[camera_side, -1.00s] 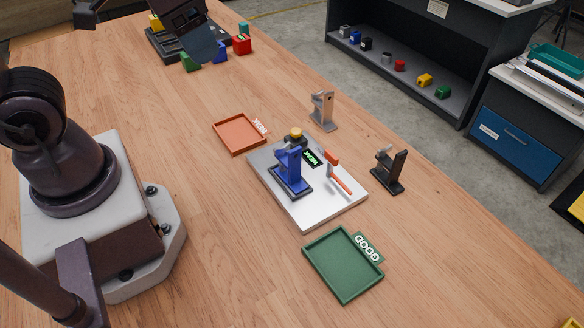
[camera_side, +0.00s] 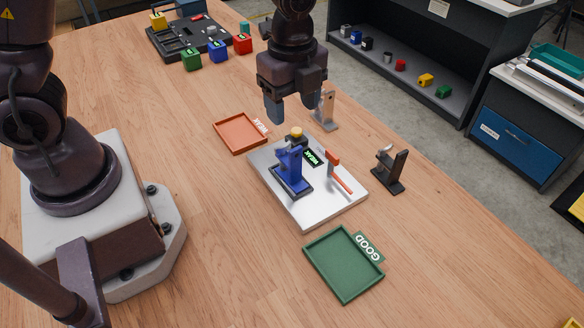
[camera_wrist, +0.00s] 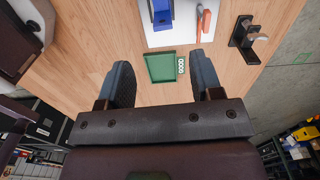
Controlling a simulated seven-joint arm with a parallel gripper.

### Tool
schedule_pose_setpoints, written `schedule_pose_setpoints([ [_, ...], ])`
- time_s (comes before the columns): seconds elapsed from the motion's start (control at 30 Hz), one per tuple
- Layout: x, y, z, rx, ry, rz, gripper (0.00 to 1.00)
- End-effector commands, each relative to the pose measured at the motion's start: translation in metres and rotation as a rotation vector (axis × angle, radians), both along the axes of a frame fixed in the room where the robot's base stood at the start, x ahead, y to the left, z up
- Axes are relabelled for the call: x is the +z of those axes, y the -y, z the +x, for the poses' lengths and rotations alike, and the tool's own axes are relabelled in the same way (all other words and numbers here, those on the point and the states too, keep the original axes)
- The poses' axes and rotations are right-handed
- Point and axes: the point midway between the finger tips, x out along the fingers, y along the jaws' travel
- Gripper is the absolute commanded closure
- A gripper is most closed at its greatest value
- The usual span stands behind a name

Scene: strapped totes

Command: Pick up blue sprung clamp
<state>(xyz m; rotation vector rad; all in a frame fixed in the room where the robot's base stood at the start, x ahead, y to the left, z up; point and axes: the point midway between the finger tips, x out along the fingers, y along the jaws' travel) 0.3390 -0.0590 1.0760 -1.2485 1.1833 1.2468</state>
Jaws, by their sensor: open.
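The blue sprung clamp (camera_side: 291,174) stands upright on a silver plate (camera_side: 308,214), left of the plate's middle. Part of it also shows at the top of the wrist view (camera_wrist: 161,12). My gripper (camera_side: 291,107) is open and empty, pointing down above and behind the clamp, clear of it. In the wrist view my two fingers (camera_wrist: 160,62) are spread wide with nothing between them.
The plate also bears a small display with green lettering (camera_side: 312,157), a yellow-topped part (camera_side: 296,134) and an orange-handled piece (camera_side: 342,178). An orange WEAK tray (camera_side: 239,134), green GOOD tray (camera_side: 342,265), grey clamp (camera_side: 325,112) and black clamp (camera_side: 391,172) surround it.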

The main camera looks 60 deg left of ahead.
Motion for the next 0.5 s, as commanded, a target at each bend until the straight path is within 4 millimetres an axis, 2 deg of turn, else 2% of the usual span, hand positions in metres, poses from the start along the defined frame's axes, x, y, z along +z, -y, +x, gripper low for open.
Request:
schedule_pose_setpoints([
  [0.03,-0.012,0.0,-0.001,0.0,-0.007,0.002,0.4],
  [0.2,-0.041,0.0,-0.001,0.002,-0.005,0.001,0.4],
  [0.5,-0.066,0.0,0.0,0.004,-0.005,0.001,0.4],
])
